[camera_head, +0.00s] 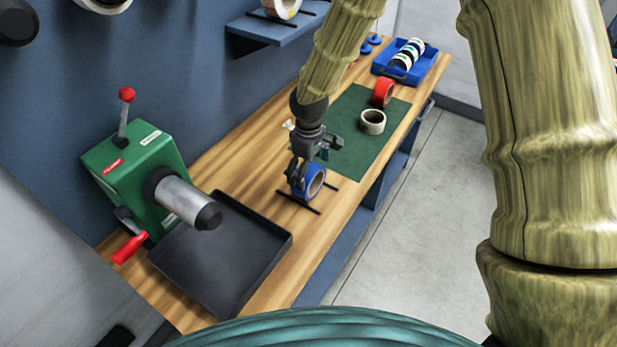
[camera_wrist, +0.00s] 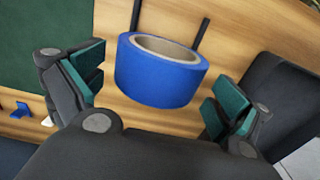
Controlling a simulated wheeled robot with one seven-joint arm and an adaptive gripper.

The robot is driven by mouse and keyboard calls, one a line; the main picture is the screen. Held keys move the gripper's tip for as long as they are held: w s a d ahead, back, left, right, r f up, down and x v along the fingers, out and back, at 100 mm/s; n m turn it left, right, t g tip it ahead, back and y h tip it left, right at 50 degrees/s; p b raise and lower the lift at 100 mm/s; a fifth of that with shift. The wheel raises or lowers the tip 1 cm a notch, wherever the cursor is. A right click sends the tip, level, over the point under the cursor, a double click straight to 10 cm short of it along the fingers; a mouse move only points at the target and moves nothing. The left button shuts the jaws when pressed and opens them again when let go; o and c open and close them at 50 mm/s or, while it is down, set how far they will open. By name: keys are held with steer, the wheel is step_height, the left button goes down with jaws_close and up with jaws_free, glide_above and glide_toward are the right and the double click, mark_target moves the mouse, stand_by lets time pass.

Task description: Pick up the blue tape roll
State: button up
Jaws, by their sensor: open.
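The blue tape roll (camera_head: 312,184) rests on its rim on two dark rails on the wooden bench. In the wrist view the blue tape roll (camera_wrist: 155,80) shows its outer face and part of its pale core, below and between my finger pads. My gripper (camera_head: 303,180) points down at the roll in the head view and hides part of its left side. My gripper (camera_wrist: 158,95) is open in the wrist view, with teal pads on either side of the roll and a visible gap on both sides.
A dark tray (camera_head: 270,262) and a green machine (camera_head: 133,165) with a metal spindle stand to the left. A green mat (camera_head: 345,150) holds a red roll (camera_head: 382,93) and a cream roll (camera_head: 373,122). A blue bin (camera_head: 428,77) is at the far end.

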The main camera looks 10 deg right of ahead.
steer(key=shift+f, duration=0.35)
steer(key=shift+c, duration=0.4)
steer(key=c, duration=0.9)
steer(key=shift+r, duration=0.1)
steer(key=shift+r+b, duration=0.75)
steer(key=shift+r, duration=0.55)
steer(key=shift+s+r, duration=0.2)
steer(key=shift+r, duration=0.15)
steer(key=s+b, duration=0.1)
steer(key=s, duration=0.4)
steer(key=s+d+r+b, duration=0.1)
steer(key=s+b, duration=0.1)
steer(key=s, duration=0.3)
steer(key=s+d+b, duration=0.1)
steer(key=s, duration=0.4)
steer(key=shift+s+r+b, duration=0.25)
steer(key=shift+b, duration=0.1)
